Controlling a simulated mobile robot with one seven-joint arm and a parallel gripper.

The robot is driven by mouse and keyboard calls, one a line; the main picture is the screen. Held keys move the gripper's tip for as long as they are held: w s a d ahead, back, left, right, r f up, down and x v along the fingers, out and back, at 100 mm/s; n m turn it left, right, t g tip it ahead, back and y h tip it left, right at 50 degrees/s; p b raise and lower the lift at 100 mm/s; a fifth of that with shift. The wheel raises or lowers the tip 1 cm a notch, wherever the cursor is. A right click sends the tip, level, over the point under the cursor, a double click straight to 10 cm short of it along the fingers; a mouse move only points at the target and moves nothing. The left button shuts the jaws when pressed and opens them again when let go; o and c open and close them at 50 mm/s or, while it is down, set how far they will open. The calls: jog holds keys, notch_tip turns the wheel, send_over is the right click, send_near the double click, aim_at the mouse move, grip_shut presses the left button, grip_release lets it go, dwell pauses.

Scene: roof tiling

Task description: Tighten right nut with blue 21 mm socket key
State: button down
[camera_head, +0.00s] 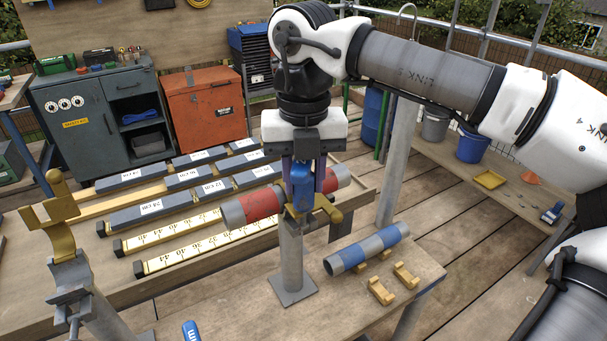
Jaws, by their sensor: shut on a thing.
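My gripper (304,188) points down with its purple fingers on either side of a blue tool (301,181), which looks like the blue socket key. It is shut on this key, directly above the brass clamp (326,210) on a grey post. The key's lower end is at the clamp; I cannot tell whether it sits on a nut. The right nut is hidden or too small to make out. A red and grey pipe (254,207) lies across the post in the clamp, passing behind my gripper. Another blue item (191,331) is cut off at the bottom edge.
A second post at left carries an open brass clamp (60,212). A blue and grey pipe (367,248) lies on the bench near loose brass pieces (381,291). Labelled grey tiles (197,202) and yellow scales lie at left. The plank floor at right is clear.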

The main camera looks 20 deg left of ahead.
jog(key=shift+r+p, duration=2.2)
jog(key=shift+r, duration=0.85)
jog(key=shift+f, duration=0.1)
